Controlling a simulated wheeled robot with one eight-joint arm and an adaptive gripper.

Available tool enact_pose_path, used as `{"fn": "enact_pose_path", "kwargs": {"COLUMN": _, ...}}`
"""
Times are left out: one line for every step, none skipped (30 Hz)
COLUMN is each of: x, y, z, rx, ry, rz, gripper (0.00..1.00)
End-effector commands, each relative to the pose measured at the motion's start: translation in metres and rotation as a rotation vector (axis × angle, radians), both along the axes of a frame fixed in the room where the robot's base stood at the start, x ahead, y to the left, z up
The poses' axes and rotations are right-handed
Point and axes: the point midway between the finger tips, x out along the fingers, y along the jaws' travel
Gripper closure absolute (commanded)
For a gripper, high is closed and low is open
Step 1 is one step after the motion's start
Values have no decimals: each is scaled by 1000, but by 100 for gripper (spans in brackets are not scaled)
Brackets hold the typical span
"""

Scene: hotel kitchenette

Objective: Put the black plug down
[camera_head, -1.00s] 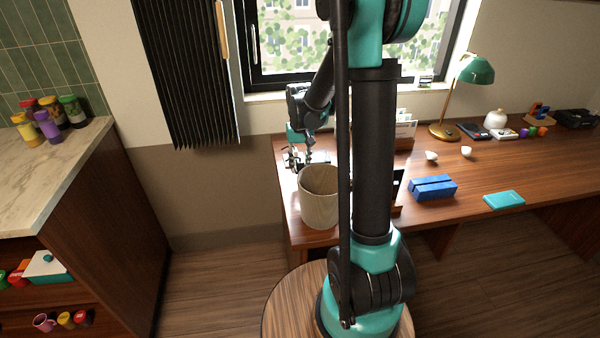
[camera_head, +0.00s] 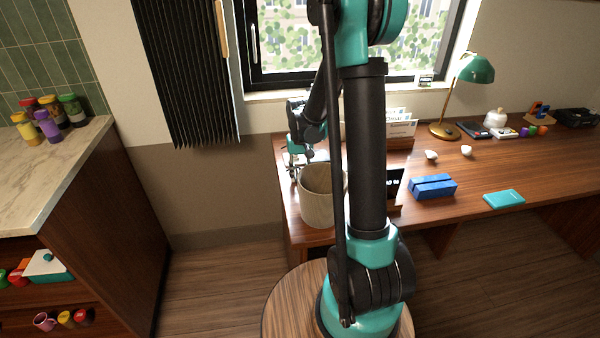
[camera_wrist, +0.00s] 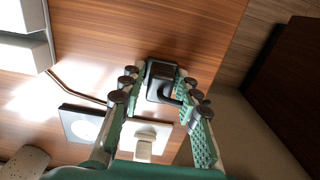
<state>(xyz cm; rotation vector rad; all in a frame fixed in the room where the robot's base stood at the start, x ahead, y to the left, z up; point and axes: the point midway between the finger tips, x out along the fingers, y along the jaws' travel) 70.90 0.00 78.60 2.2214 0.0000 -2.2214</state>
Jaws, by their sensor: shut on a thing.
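The black plug (camera_wrist: 160,72) shows in the wrist view between the two green fingers of my gripper (camera_wrist: 160,84). The fingers are shut on it. Brown wood desktop fills the view behind the plug; I cannot tell whether the plug touches it. The plug cannot be made out there.
The bin (camera_head: 317,205) stands at the desk's left front. Near the gripper in the wrist view are a black-framed socket plate (camera_wrist: 82,122) and a white plug (camera_wrist: 145,145) on a white plate. A blue box (camera_head: 433,188) and teal book (camera_head: 504,199) lie farther right.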

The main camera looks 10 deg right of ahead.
Motion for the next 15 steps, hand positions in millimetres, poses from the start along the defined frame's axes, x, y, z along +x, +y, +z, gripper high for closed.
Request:
{"fn": "enact_pose_path", "kwargs": {"x": 0, "y": 0, "z": -1, "rx": 0, "ry": 0, "rz": 0, "gripper": 100}}
{"fn": "enact_pose_path", "kwargs": {"x": 0, "y": 0, "z": -1, "rx": 0, "ry": 0, "rz": 0, "gripper": 100}}
{"fn": "enact_pose_path", "kwargs": {"x": 0, "y": 0, "z": -1, "rx": 0, "ry": 0, "rz": 0, "gripper": 100}}
{"fn": "enact_pose_path", "kwargs": {"x": 0, "y": 0, "z": -1, "rx": 0, "ry": 0, "rz": 0, "gripper": 66}}
{"fn": "enact_pose_path", "kwargs": {"x": 0, "y": 0, "z": -1, "rx": 0, "ry": 0, "rz": 0, "gripper": 62}}
{"fn": "enact_pose_path", "kwargs": {"x": 0, "y": 0, "z": -1, "rx": 0, "ry": 0, "rz": 0, "gripper": 57}}
{"fn": "enact_pose_path", "kwargs": {"x": 0, "y": 0, "z": -1, "rx": 0, "ry": 0, "rz": 0, "gripper": 54}}
{"fn": "enact_pose_path", "kwargs": {"x": 0, "y": 0, "z": -1, "rx": 0, "ry": 0, "rz": 0, "gripper": 50}}
{"fn": "enact_pose_path", "kwargs": {"x": 0, "y": 0, "z": -1, "rx": 0, "ry": 0, "rz": 0, "gripper": 48}}
{"fn": "enact_pose_path", "kwargs": {"x": 0, "y": 0, "z": -1, "rx": 0, "ry": 0, "rz": 0, "gripper": 48}}
{"fn": "enact_pose_path", "kwargs": {"x": 0, "y": 0, "z": -1, "rx": 0, "ry": 0, "rz": 0, "gripper": 48}}
{"fn": "enact_pose_path", "kwargs": {"x": 0, "y": 0, "z": -1, "rx": 0, "ry": 0, "rz": 0, "gripper": 48}}
{"fn": "enact_pose_path", "kwargs": {"x": 0, "y": 0, "z": -1, "rx": 0, "ry": 0, "rz": 0, "gripper": 48}}
{"fn": "enact_pose_path", "kwargs": {"x": 0, "y": 0, "z": -1, "rx": 0, "ry": 0, "rz": 0, "gripper": 48}}
{"fn": "enact_pose_path", "kwargs": {"x": 0, "y": 0, "z": -1, "rx": 0, "ry": 0, "rz": 0, "gripper": 48}}
